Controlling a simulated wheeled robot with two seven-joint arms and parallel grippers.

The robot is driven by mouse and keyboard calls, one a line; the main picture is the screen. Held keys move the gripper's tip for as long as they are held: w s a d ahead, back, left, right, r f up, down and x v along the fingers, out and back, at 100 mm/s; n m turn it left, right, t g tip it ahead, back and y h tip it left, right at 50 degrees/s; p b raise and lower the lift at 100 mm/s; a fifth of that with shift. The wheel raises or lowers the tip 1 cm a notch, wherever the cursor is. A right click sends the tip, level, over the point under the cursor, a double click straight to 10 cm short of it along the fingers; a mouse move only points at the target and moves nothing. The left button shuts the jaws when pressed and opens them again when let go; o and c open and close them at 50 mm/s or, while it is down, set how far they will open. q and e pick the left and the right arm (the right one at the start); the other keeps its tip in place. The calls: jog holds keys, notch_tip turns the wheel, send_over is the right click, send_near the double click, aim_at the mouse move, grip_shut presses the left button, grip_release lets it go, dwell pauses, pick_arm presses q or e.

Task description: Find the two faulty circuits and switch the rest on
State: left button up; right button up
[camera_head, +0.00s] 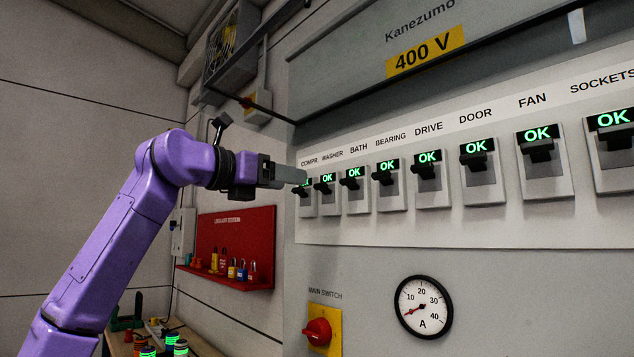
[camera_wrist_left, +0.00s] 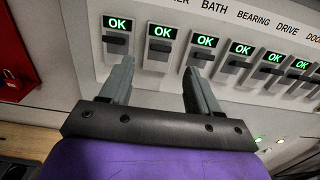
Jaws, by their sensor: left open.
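A row of breakers runs along the white panel strip, labelled COMPR. (camera_head: 306,205), WASHER (camera_head: 329,203), BATH (camera_head: 356,201), BEARING (camera_head: 391,198), DRIVE (camera_head: 432,194), DOOR (camera_head: 481,193), FAN (camera_head: 545,182) and SOCKETS (camera_head: 615,175). Each has a dark lever, and the displays I can read show green OK. My left gripper (camera_head: 298,177) is open at the left end of the row, partly covering the COMPR. display. In the left wrist view its empty fingers (camera_wrist_left: 163,82) point at the first few breakers. Contact with a lever cannot be told. My right gripper is not in view.
A red main switch (camera_head: 318,331) sits on a yellow plate below the row. Right of it, a round ammeter (camera_head: 423,307) has its needle near the low end. A red lockout board (camera_head: 236,232) with padlocks hangs left. A bench (camera_head: 190,340) stands lower left.

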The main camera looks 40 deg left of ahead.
aim_at(318, 185)
pick_arm(q)
jog(key=w, duration=0.2)
jog(key=w+p, duration=0.1)
jog(key=w, duration=0.2)
jog(key=w+d+p, duration=0.1)
jog(key=w, duration=0.1)
jog(key=shift+w+r, duration=0.1)
jog(key=shift+w, duration=0.2)
jog(key=shift+w+a+p, duration=0.1)
jog(key=shift+w+p, duration=0.15)
jog(key=shift+p, duration=0.05)
